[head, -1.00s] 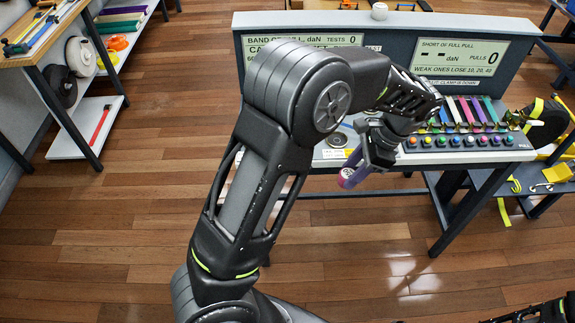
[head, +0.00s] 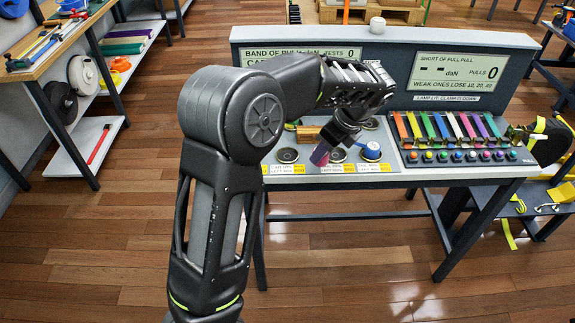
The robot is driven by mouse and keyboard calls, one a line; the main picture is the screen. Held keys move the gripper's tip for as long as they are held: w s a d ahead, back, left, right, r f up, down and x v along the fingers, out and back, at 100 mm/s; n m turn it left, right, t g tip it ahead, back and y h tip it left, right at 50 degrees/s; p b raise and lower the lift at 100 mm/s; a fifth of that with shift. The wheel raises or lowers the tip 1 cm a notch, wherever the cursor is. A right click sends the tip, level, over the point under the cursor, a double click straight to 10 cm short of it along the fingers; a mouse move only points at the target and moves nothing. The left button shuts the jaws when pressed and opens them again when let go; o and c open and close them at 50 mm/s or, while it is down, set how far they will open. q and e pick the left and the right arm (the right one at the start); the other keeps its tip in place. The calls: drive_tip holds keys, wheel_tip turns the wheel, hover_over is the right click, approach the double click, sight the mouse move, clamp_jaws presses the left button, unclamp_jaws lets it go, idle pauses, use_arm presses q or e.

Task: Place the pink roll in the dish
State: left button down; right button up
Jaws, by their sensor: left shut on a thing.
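The pink roll (head: 320,155), purplish pink on its side, is held tilted in my left gripper (head: 331,144), above the front part of the grey bench. The gripper is shut on it, and the arm hides part of the bench behind. Round dark dishes sit along the bench front: a left dish (head: 288,156) is empty, a middle dish (head: 338,156) is close beside the roll, and a blue roll (head: 371,151) stands at the right one. I cannot tell whether the roll touches anything. My right gripper is not in view.
Yellow and white labels (head: 292,169) run along the bench front. Several coloured straps (head: 450,126) above a row of buttons fill the right side. A display panel (head: 460,73) stands behind. A wooden block (head: 308,134) lies behind the dishes. The floor in front is clear.

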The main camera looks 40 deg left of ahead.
use_arm(q)
drive_tip(key=a+r+m+t+b, duration=0.1)
drive_tip(key=a+m, duration=0.2)
drive_tip(key=a, duration=0.3)
drive_tip(key=w+a+r+m+t+h+b, duration=0.1)
drive_tip(key=a+r+m+b, duration=0.1)
drive_tip(key=a, duration=0.4)
drive_tip(key=shift+w+r+m, duration=0.3)
drive_tip(key=shift+m, duration=0.5)
hover_over(286, 154)
drive_tip(key=s+d, duration=0.1)
drive_tip(key=d, duration=0.1)
drive_tip(key=shift+a+f, duration=0.15)
drive_tip(key=shift+f, duration=1.45)
drive_tip(key=shift+a+f, duration=0.1)
drive_tip(key=shift+f, duration=1.45)
drive_tip(key=shift+f, duration=0.1)
drive_tip(key=shift+f, duration=1.8)
